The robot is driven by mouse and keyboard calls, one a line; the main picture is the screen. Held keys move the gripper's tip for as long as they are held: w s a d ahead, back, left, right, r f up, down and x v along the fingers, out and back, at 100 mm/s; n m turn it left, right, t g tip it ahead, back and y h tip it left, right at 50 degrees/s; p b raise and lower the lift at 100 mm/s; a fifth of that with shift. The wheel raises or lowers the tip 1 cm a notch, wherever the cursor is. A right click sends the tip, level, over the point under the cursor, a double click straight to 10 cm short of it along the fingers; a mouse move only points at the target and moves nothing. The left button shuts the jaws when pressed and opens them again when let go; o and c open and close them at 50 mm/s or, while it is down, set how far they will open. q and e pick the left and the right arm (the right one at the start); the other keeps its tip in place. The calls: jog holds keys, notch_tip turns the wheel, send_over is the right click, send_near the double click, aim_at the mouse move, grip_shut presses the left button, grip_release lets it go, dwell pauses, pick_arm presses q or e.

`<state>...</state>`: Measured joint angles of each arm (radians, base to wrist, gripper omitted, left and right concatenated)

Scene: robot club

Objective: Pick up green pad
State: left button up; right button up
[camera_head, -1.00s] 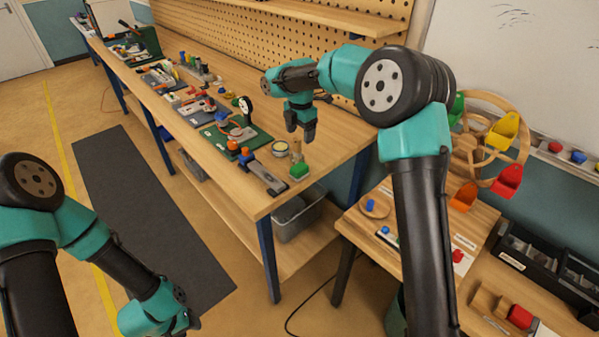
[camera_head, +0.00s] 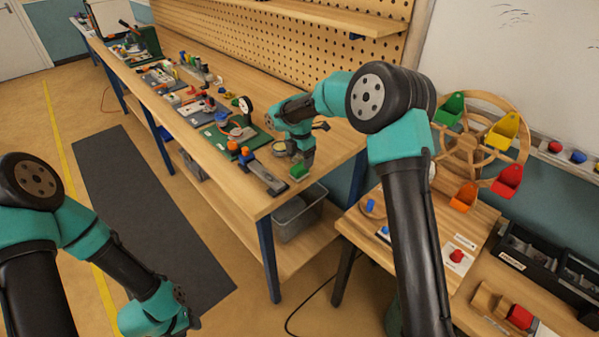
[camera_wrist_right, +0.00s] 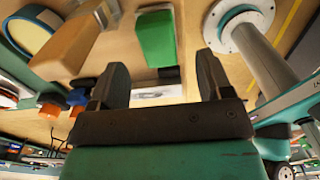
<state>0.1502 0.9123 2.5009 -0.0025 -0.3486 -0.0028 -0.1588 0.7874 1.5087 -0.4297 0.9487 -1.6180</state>
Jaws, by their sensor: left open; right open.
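The green pad (camera_head: 299,170) is a small green block at the right end of the long workbench. It also shows in the right wrist view (camera_wrist_right: 156,38), beyond the fingertips and a little left of the gap's middle. My right gripper (camera_head: 306,160) is just over the pad in the head view, and its fingers partly cover that spot. In the right wrist view its two dark fingers (camera_wrist_right: 161,75) are apart with nothing between them. My left gripper (camera_head: 186,322) is low at the lower left, away from the bench; its fingers are barely visible.
A grey bar with an orange-and-blue piece (camera_head: 262,172) lies left of the pad. A round dish (camera_head: 280,149) is behind it. A grey bin (camera_head: 300,215) is under the bench. A small table with a coloured-bucket wheel (camera_head: 490,150) stands right.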

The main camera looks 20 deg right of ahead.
aim_at(300, 167)
jog(key=shift+a+f, duration=0.1)
jog(key=shift+f, duration=2.5)
jog(key=shift+c, duration=0.2)
jog(key=c, duration=1)
jog(key=shift+o, duration=0.2)
jog(key=shift+r, duration=0.1)
jog(key=shift+w+r, duration=0.1)
jog(key=shift+r, duration=1.75)
jog(key=s+a+r, duration=0.1)
jog(key=s+a, duration=0.3)
jog(key=s, duration=1.1)
jog(key=shift+s+a, duration=0.2)
jog(key=shift+s, duration=0.05)
jog(key=shift+r, duration=0.1)
